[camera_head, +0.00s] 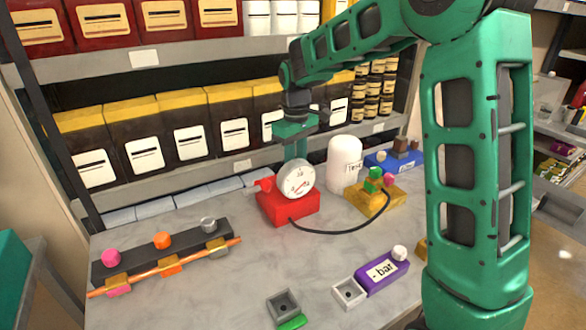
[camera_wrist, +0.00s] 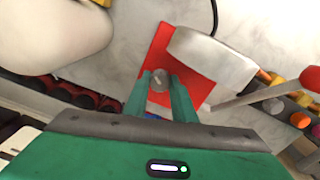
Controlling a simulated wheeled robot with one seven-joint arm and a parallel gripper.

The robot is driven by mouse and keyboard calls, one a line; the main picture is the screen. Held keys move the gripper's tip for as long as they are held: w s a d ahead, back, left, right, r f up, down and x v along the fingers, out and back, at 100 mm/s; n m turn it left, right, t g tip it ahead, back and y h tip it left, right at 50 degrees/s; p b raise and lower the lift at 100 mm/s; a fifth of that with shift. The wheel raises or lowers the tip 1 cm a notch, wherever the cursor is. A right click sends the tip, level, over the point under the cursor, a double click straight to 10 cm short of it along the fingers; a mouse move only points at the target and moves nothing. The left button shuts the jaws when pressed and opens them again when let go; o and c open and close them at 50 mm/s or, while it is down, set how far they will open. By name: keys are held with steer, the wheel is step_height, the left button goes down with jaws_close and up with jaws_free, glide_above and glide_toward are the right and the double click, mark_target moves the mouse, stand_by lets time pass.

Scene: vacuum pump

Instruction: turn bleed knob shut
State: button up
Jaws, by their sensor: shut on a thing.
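The vacuum pump is a red block (camera_head: 285,208) on the grey worktop, with a round white dial gauge (camera_head: 297,180) on its front and a red-tipped part at its left. My gripper (camera_head: 296,150) reaches straight down behind the gauge. In the wrist view the red block (camera_wrist: 158,50) lies below my fingers, and a small round grey knob (camera_wrist: 160,77) sits between the fingertips, which are shut on it. The gauge hides the knob in the head view. The gauge's side also shows in the wrist view (camera_wrist: 205,55), close to the right finger.
A white cylinder (camera_head: 344,165) stands close to the right of the pump. A black hose (camera_head: 338,232) runs to a yellow block (camera_head: 378,202). A dark rail (camera_head: 160,250) with coloured knobs lies left. A purple block (camera_head: 381,273) is in front. Shelves stand behind.

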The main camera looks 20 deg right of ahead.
mark_target(296, 169)
steer(key=m, duration=0.5)
steer(key=shift+w+r+m, duration=0.1)
steer(key=shift+m, duration=0.2)
steer(key=m, duration=0.5)
steer(key=shift+m, duration=0.3)
steer(key=o, duration=1.1)
steer(key=shift+c, duration=0.2)
step_height(296, 169, up, 11)
